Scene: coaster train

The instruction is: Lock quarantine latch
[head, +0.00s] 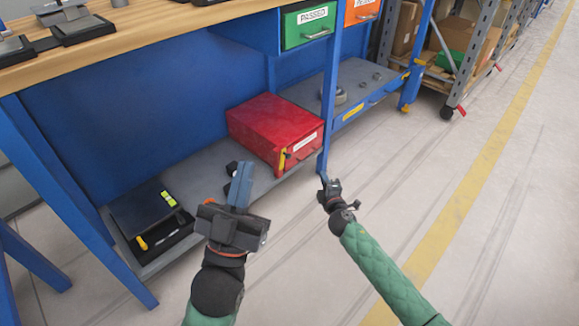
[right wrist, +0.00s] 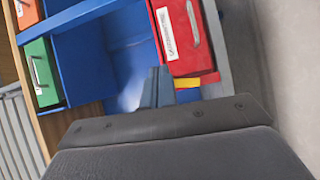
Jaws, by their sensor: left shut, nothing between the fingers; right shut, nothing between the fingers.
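The red quarantine box (head: 268,122) sits on the lower shelf of the blue bench. Its front has a white label (head: 305,142), a handle and, at the left edge, a yellow strip (head: 282,161) with a small dark piece, apparently the latch. The latch's setting is too small to tell. My left gripper (head: 242,168) is shut and empty, in front of the box and left of the strip. My right gripper (head: 322,163) is shut and empty, near the box's right front. In the right wrist view its fingers (right wrist: 157,78) appear beside the red box (right wrist: 184,35) and yellow strip (right wrist: 187,83).
A blue bench leg (head: 331,85) stands just right of the box. A black tray (head: 155,250) with small tools lies at the shelf's left. A green PASSED drawer (head: 306,23) and an orange drawer (head: 361,10) hang above. The floor at right is clear.

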